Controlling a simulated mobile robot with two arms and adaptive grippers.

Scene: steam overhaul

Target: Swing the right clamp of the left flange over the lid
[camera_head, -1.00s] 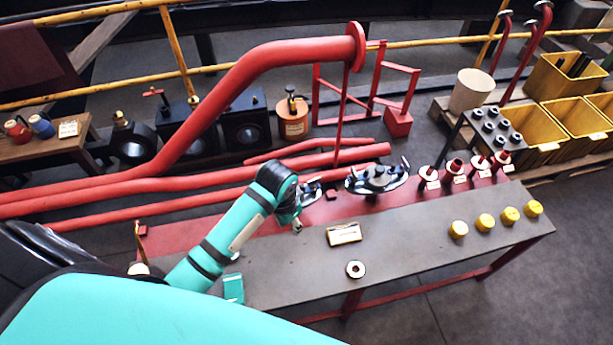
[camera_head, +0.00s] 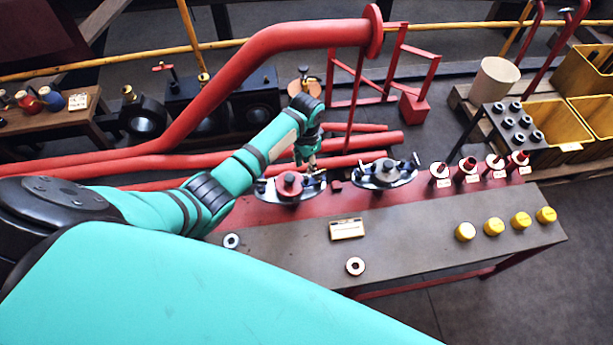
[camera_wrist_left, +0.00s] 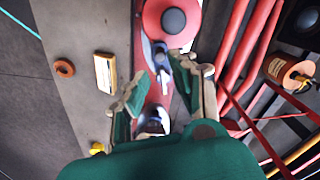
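The left flange (camera_head: 275,194) is a dark plate on the red strip of the bench, with a round red lid (camera_head: 289,187) on it. In the left wrist view the lid (camera_wrist_left: 172,20) is at the top, with its dark knob. The flange's right clamp (camera_head: 316,177) is small and dark; in the left wrist view the clamp (camera_wrist_left: 160,52) lies just beyond the fingertips, pointing away from the lid. My left gripper (camera_head: 307,164) is above the clamp; in the left wrist view the gripper (camera_wrist_left: 168,84) is open with nothing between its fingers. My right gripper is not in view.
A second flange (camera_head: 384,174) stands right of the left one. Red and black fittings (camera_head: 467,168) line the bench's back right, with several yellow caps (camera_head: 493,227) in front. A label plate (camera_head: 347,229) and a ring (camera_head: 355,266) lie on the grey top. Red pipes (camera_head: 120,166) run behind.

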